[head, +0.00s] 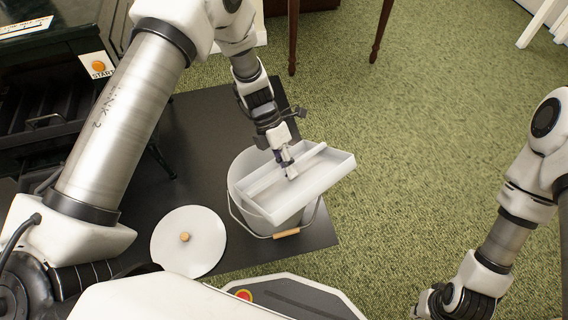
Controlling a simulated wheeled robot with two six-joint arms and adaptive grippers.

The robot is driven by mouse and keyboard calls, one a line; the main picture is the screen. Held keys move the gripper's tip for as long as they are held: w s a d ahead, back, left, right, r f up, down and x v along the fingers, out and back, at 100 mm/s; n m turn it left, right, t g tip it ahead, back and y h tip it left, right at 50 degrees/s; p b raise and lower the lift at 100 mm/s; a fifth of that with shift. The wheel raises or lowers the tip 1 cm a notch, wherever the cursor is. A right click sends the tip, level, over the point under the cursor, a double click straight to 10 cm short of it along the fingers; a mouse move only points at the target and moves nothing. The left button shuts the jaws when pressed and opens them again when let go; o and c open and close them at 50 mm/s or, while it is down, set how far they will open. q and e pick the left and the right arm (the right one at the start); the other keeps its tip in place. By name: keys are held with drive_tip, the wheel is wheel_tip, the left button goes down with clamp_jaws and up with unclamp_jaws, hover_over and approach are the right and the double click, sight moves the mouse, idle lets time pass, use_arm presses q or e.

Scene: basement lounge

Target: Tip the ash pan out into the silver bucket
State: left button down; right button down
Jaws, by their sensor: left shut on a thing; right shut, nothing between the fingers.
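The ash pan (325,173) is a pale, shallow rectangular tray. My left gripper (287,165) is shut on it and holds it over the silver bucket (240,190). The pan covers much of the bucket's mouth and its right end sticks out past the rim. It looks somewhat tilted, its near-left end lower; I cannot make out any ash in it. The bucket stands upright, its wire handle with a wooden grip (287,233) hanging at the front. My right gripper (432,302) is at the bottom edge, partly cut off, shut and empty, away from the pan.
A round white lid (188,242) with a wooden knob lies left of the bucket on the dark mat (200,115). A dark stove (40,100) stands at the left. Wooden furniture legs (380,35) are at the back. Green carpet to the right is clear.

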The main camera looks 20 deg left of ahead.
use_arm(q)
drive_tip(key=shift+s+d+r+t+y, duration=0.25)
drive_tip(key=shift+s+d+t+y, duration=0.25)
drive_tip(key=shift+y, duration=0.3)
drive_tip(key=t+y+p, duration=0.1)
drive_tip(key=y+p, duration=0.1)
drive_tip(key=p, duration=0.1)
drive_tip(key=d+t+y+p, duration=0.1)
drive_tip(key=y+p, duration=0.1)
drive_tip(key=p, duration=0.2)
drive_tip(key=shift+s+d+r+t, duration=0.1)
drive_tip(key=shift+s+t, duration=0.1)
drive_tip(key=shift+t, duration=0.1)
drive_tip(key=shift+f+p, duration=0.25)
drive_tip(key=shift+p, duration=0.4)
drive_tip(key=shift+f, duration=0.1)
